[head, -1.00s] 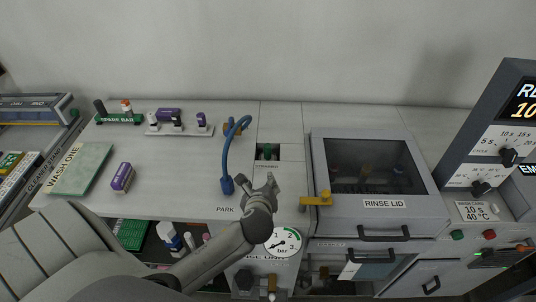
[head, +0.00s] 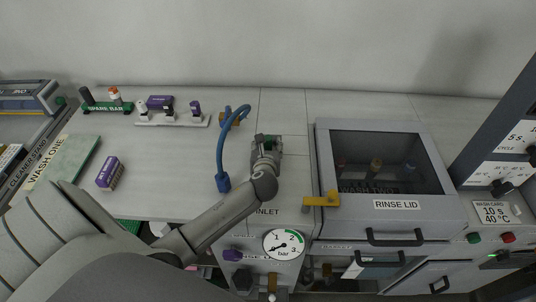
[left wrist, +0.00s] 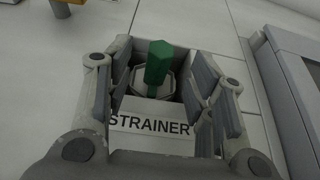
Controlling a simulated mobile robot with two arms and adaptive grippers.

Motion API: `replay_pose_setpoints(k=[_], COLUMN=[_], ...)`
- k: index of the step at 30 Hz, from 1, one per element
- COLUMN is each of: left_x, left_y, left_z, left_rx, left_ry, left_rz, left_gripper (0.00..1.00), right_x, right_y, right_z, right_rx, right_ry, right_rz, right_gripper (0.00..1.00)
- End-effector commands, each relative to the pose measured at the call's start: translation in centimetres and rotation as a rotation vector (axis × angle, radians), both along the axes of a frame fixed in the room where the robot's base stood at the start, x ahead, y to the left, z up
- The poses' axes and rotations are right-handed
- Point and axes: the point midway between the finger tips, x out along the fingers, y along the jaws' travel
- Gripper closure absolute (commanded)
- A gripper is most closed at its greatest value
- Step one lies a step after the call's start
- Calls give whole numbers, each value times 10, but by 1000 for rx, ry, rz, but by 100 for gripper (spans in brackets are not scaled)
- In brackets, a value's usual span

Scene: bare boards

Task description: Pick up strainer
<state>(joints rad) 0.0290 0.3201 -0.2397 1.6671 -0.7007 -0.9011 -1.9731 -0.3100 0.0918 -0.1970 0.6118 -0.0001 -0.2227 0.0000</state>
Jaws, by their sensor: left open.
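The strainer (left wrist: 158,62) has a green upright handle on a pale hexagonal base. It sits in a recessed square well, with a STRAINER label (left wrist: 150,124) in front of it in the left wrist view. My left gripper (head: 266,143) is open over the well; in the left wrist view its fingers (left wrist: 160,85) stand on either side of the green handle, apart from it. In the head view the gripper hides most of the strainer, and only a bit of green (head: 268,141) shows. My right gripper is in neither view.
A blue hose (head: 222,160) arches left of the well. The rinse lid box (head: 397,204), with a yellow latch (head: 322,200), stands to the right. A purple box (head: 109,173) and a WASH ONE mat (head: 66,160) lie on the left. A pressure gauge (head: 284,244) is below, at the front.

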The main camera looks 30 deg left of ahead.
Motion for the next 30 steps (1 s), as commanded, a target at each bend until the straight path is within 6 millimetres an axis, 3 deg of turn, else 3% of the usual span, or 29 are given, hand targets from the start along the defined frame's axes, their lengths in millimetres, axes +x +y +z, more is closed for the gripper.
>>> replay_pose_setpoints(k=[3, 6, 19, 30], left_x=[14, 24, 34, 34], left_y=[9, 15, 21, 21], left_z=[-6, -11, -17, -17], left_rx=[0, 0, -1, -1], left_ry=[0, 0, 0, 0], left_rz=[2, 1, 0, 0], left_gripper=[50, 50, 50, 98], right_x=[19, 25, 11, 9], right_y=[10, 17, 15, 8], right_z=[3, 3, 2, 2], right_rx=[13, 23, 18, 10], right_ry=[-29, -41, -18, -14], right_rz=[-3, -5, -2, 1], right_gripper=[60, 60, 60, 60])
